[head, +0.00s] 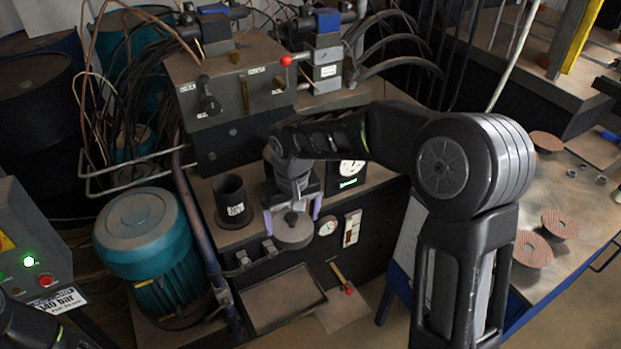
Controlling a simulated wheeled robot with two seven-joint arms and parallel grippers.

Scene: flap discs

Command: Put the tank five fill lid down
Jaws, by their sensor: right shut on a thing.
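My right gripper (291,214) points down over the front of the hydraulic unit. It is shut on the knob of a round grey lid (294,236), one finger on each side. The lid looks roughly level, at the front edge of the unit's brown top. I cannot tell whether it hangs free or touches something. An open black cylinder (232,208) with a white label stands on the top to the left of the lid. What lies under the lid is hidden. My left gripper is out of view.
A valve block (230,90) with levers stands behind. A dial gauge (351,171) is right of my gripper. A teal motor (150,245) stands at left, beside a control box (35,250). A shallow tray (283,300) is below. Flap discs (532,250) lie on the right-hand table.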

